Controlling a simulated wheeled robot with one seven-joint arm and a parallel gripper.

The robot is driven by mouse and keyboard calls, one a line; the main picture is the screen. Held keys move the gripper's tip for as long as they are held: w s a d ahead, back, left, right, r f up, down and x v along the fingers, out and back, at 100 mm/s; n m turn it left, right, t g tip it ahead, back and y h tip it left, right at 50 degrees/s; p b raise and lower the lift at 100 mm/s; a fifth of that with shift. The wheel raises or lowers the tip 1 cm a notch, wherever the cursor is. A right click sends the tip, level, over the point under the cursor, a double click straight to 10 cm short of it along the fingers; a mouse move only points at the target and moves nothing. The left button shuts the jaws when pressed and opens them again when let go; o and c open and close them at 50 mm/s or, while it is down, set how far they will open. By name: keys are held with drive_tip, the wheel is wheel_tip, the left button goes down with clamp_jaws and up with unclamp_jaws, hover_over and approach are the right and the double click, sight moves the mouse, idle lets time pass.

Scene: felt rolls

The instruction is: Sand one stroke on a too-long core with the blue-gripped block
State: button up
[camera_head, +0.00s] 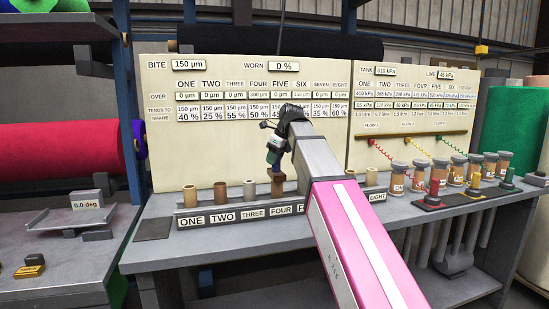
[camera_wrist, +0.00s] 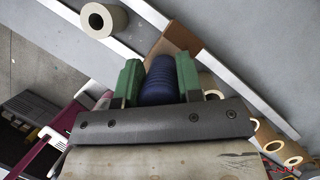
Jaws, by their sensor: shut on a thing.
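My gripper (camera_head: 275,157) is shut on the blue grip of a brown sanding block. In the wrist view its green fingers (camera_wrist: 158,78) stand on both sides of the blue grip (camera_wrist: 161,84). The brown block (camera_head: 278,184) points down above the FOUR label (camera_head: 281,211) in the head view; it also shows in the wrist view (camera_wrist: 180,38). The block hides that place, so I cannot tell whether it touches a core. Upright cores stand at ONE (camera_head: 190,196), TWO (camera_head: 220,194) and THREE (camera_head: 249,188). The board reads 300 µm over for FOUR, bite 150 µm and worn 0 %.
My arm hides the middle of the row. Another core (camera_head: 371,177) stands to its right. A display board (camera_head: 245,110) rises behind the bench. A scale (camera_head: 85,210) is at the left.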

drive_tip(key=shift+s+f, duration=0.1)
drive_tip(key=shift+s, duration=0.15)
drive_tip(key=shift+s+d, duration=0.35)
drive_tip(key=shift+s, duration=0.5)
drive_tip(key=shift+r, duration=1.45)
idle(0.7)
